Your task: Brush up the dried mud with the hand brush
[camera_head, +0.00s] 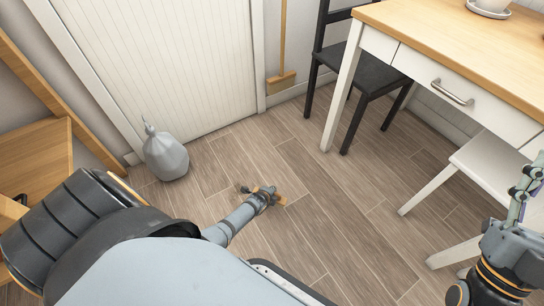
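My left arm reaches down to the floor in the middle of the head view, where its gripper (264,195) is small and seen from behind. A tan, wood-coloured piece (281,199) shows at the gripper's far side, low over the floor. It may be part of the hand brush, but the arm hides most of it. I cannot tell whether the fingers are shut on it.
A broom (282,80) leans at the wall. A black chair (372,75) and a wood-topped white table (470,35) stand right. A wooden piece (35,160) stands left. The middle plank floor (320,215) is clear.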

